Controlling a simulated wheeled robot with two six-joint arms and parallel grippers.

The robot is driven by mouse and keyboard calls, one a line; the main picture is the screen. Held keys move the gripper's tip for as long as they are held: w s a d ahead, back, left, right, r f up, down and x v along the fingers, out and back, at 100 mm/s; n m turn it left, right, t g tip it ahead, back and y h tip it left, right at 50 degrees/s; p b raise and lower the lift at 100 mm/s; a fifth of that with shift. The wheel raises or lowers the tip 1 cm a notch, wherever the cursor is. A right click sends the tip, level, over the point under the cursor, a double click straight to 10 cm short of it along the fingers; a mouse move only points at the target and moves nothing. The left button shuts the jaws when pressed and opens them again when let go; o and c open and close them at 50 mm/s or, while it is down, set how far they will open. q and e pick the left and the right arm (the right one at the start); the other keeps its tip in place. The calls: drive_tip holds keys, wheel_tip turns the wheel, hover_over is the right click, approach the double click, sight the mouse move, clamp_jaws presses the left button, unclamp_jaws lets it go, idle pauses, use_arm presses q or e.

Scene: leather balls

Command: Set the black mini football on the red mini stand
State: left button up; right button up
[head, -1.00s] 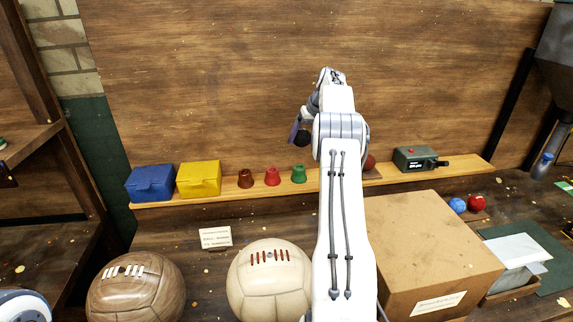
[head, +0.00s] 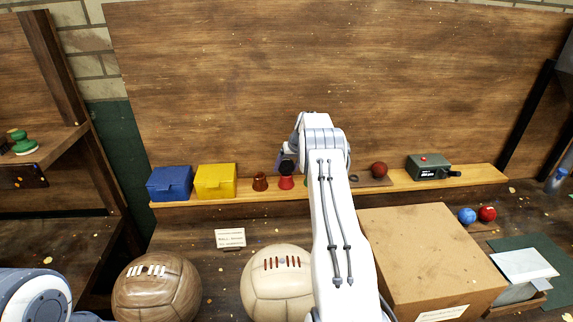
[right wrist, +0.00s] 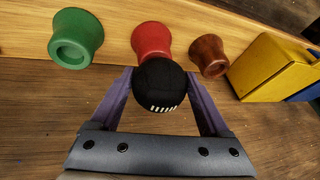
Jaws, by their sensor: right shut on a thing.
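The black mini football (right wrist: 158,88), with white laces, is held between the two purple fingers of my right gripper (right wrist: 160,80). In the head view the black football (head: 287,167) shows just above the red mini stand (head: 286,184), overlapping its top edge. In the right wrist view the red stand (right wrist: 152,40) is partly covered by the ball; I cannot tell whether they touch. The stand is on the wooden shelf (head: 400,178). My left gripper is out of view; only part of my left arm shows at the lower left.
A brown stand (head: 260,182) and a green stand (right wrist: 76,38) flank the red one closely. Yellow (head: 215,181) and blue (head: 170,183) boxes stand further left. A dark red ball (head: 379,170) and a green-grey device (head: 430,167) are to the right.

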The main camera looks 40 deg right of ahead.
drive_tip(key=shift+f, duration=0.1)
drive_tip(key=o, duration=1.3)
drive_tip(key=shift+s+r, duration=0.1)
drive_tip(key=shift+r, duration=0.3)
drive_tip(key=b+v, duration=0.4)
drive_tip(key=v, duration=0.6)
drive_tip(key=a+r+n+g+y, duration=0.1)
drive_tip(key=a+r+n, duration=0.25)
drive_tip(key=a, duration=1.75)
drive_tip(key=s+a+r+n+g, duration=0.1)
drive_tip(key=s+a, duration=0.2)
drive_tip(key=a, duration=0.4)
drive_tip(key=s+a+r+n, duration=0.1)
drive_tip(key=s+a, duration=0.2)
drive_tip(key=a, duration=0.5)
drive_tip(key=s+a+n+g, duration=0.2)
drive_tip(key=s+a, duration=0.9)
drive_tip(key=s, duration=0.2)
drive_tip(key=s+f+n, duration=0.1)
drive_tip(key=s, duration=0.6)
drive_tip(key=s+a+f+n, duration=0.1)
drive_tip(key=s+f+n, duration=0.1)
drive_tip(key=s, duration=0.4)
drive_tip(key=s+f+n+g, duration=0.1)
drive_tip(key=s+f, duration=0.1)
drive_tip(key=s, duration=0.5)
drive_tip(key=shift+s+a+f, duration=0.25)
drive_tip(key=shift+s+a, duration=0.05)
drive_tip(key=shift+a, duration=0.05)
